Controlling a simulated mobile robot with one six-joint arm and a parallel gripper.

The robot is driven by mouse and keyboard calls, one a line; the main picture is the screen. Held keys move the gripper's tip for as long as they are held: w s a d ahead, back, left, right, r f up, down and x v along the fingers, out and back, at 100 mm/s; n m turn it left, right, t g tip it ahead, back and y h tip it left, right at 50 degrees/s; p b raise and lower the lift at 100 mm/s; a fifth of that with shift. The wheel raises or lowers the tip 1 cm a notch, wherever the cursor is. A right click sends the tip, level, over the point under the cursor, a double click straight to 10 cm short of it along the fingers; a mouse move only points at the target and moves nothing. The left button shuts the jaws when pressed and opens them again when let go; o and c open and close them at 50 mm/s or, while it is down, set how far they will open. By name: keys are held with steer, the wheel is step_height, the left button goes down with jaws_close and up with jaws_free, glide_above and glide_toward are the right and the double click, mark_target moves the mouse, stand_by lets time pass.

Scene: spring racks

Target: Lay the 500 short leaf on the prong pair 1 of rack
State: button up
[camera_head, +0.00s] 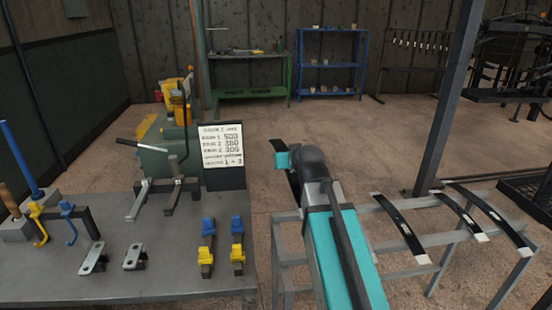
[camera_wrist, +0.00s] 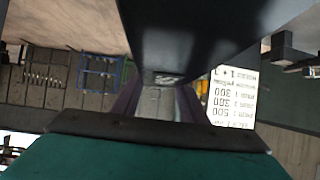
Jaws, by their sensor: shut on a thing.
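My gripper (camera_head: 283,160) is shut on a dark, slightly curved leaf (camera_head: 292,182), held in the air to the right of the sign and beyond the trestle. In the wrist view the leaf (camera_wrist: 190,40) fills the top middle, across my gripper (camera_wrist: 155,103). My arm hides part of the leaf in the head view, and its size mark cannot be read. A grey two-armed stand (camera_head: 172,197) is at the back of the table on the left. I cannot tell whether its arms are prong pair 1.
A sign (camera_head: 220,146) listing 500, 380 and 300 stands at the table's (camera_head: 175,270) back corner. Blue and yellow clamps (camera_head: 208,245) are on the table. Several dark leaves (camera_head: 403,228) with pale ends lie on the trestle (camera_head: 385,247). A post (camera_head: 450,100) rises behind.

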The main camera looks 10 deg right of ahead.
steer(key=shift+d+r, duration=0.2)
steer(key=shift+d, duration=1.1)
steer(key=shift+s, duration=0.2)
